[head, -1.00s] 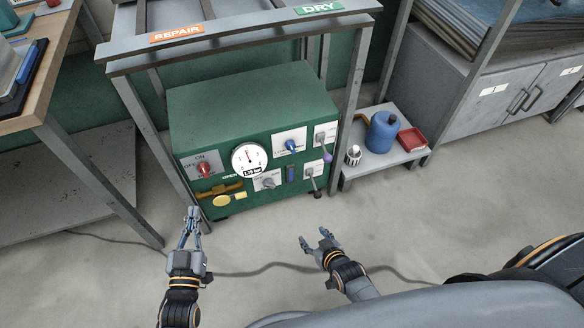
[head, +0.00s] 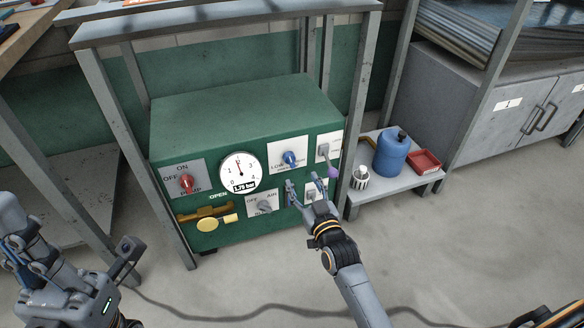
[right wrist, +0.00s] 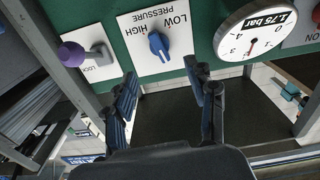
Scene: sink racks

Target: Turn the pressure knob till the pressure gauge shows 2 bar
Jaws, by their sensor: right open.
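The pressure knob (head: 289,158) is blue, on a white plate marked LOW and HIGH on the green box's front. It also shows in the right wrist view (right wrist: 158,45). The white round pressure gauge (head: 239,170) is left of it; in the right wrist view its display (right wrist: 268,18) seems to read 1.75 bar. My right gripper (head: 304,184) is open and empty, in front of the panel just below the knob. In the right wrist view its fingers (right wrist: 163,88) are apart, with the knob beyond them, untouched. My left arm (head: 70,285) is at lower left; its fingers are not clear.
Around the knob are a red pump switch (head: 186,184), a yellow valve handle (head: 207,218), an air switch (head: 264,206) and a purple-tipped lock lever (right wrist: 72,54). Frame legs flank the green box (head: 240,105). A low shelf (head: 395,182) at right holds a blue bottle (head: 391,153).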

